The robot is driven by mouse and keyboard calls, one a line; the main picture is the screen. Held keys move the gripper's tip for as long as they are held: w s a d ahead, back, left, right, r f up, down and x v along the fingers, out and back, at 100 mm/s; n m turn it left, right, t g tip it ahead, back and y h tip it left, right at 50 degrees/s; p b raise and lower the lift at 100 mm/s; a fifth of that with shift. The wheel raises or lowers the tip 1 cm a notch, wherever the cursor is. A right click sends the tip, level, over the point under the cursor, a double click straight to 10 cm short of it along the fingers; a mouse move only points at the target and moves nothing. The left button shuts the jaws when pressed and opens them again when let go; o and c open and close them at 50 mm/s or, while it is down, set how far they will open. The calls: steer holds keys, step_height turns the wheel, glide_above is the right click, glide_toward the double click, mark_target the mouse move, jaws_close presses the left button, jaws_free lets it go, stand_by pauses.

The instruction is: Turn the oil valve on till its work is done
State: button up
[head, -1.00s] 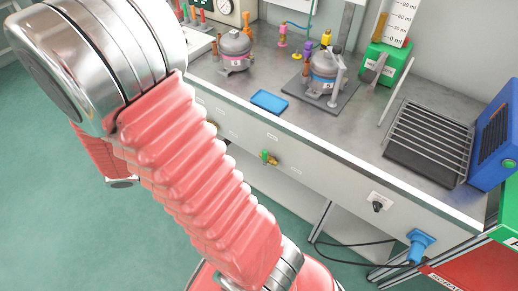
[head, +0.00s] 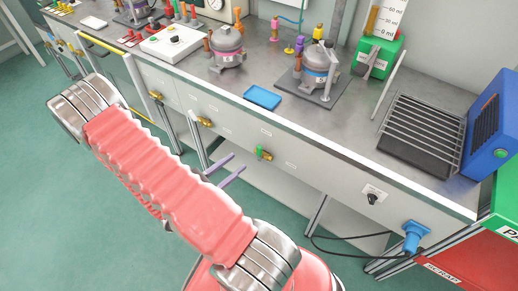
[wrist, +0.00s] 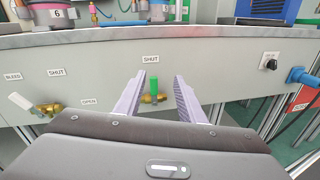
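A brass valve with a green handle (wrist: 154,88) is on the bench's front panel. Its handle stands upright, pointing at a SHUT label (wrist: 151,59); an OPEN label (wrist: 89,101) is to its left. No label naming it as the oil valve is readable. The green handle also shows in the head view (head: 264,154). My gripper (wrist: 161,76) is open and empty, its two purple fingers reaching toward the panel. In the wrist view the green handle appears between the fingers, with no contact visible. In the head view the fingertips (head: 238,162) are short of the valve.
Another brass valve, with a white handle (wrist: 20,101), is left of the green one. A black knob (wrist: 270,63) and a blue plug (wrist: 302,76) are to the right. The bench top edge (wrist: 150,33) overhangs above. Floor is clear in front.

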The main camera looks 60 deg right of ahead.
mark_target(258, 150)
step_height(258, 150, down, 6)
steer(key=n+t+h, duration=0.1)
steer(key=n+t, duration=0.2)
steer(key=shift+s+d+n, duration=0.4)
steer(key=shift+s, duration=0.05)
steer(key=shift+d, duration=0.1)
steer(key=shift+s+d, duration=0.35)
steer(key=shift+d, duration=1.9)
steer(key=shift+s+d, duration=0.4)
steer(key=shift+d, duration=1.85)
steer(key=shift+s+d, duration=0.35)
steer(key=shift+d, duration=1.9)
jaws_close()
